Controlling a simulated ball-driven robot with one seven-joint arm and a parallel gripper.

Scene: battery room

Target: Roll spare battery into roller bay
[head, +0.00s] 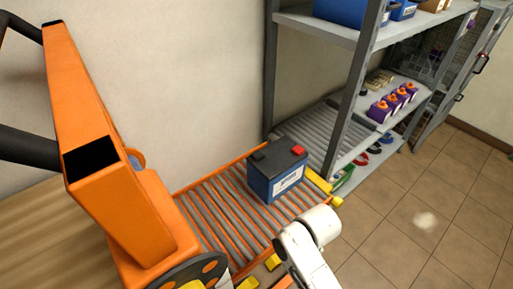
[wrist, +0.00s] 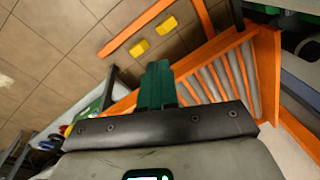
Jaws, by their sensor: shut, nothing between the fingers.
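The spare battery (head: 277,170), a dark box with blue lower sides, a white label and a red terminal cap, stands upright on the rollers of an orange-framed roller deck (head: 215,222). It is at the deck's far end, near the shelf. The roller bay (head: 318,132), with grey rollers, lies just beyond it on the rack. My gripper (wrist: 157,88) has green fingers, shut and empty, in the wrist view over the orange frame and rollers. The battery is not clearly visible in that view. In the head view my white arm is at the lower middle, and the fingers are hidden.
A yellow bar (head: 318,180) lies at the deck's shelf end. A grey rack post (head: 353,85) stands beside the bay. An orange column (head: 110,130) with black handles rises at left.

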